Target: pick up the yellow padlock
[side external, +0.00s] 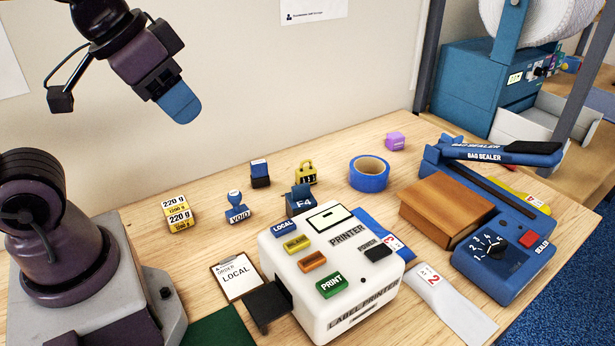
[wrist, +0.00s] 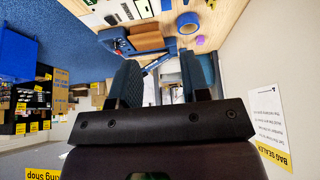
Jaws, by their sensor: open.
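The yellow padlock (side external: 305,174) stands on the wooden table in the side view, with dark digits on its front. My gripper (side external: 181,104) is high above the table at the upper left, well apart from the padlock. In the wrist view the two blue fingers of my gripper (wrist: 161,78) are spread with nothing between them. I cannot make out the padlock in the wrist view.
Near the padlock are a blue tape roll (side external: 369,174), a dark blue stamp (side external: 260,174) and a VOID stamp (side external: 237,208). The label printer (side external: 332,268) stands in front. Yellow weights (side external: 179,214) are at left, the bag sealer (side external: 502,255) at right. A purple cube (side external: 395,141) sits behind.

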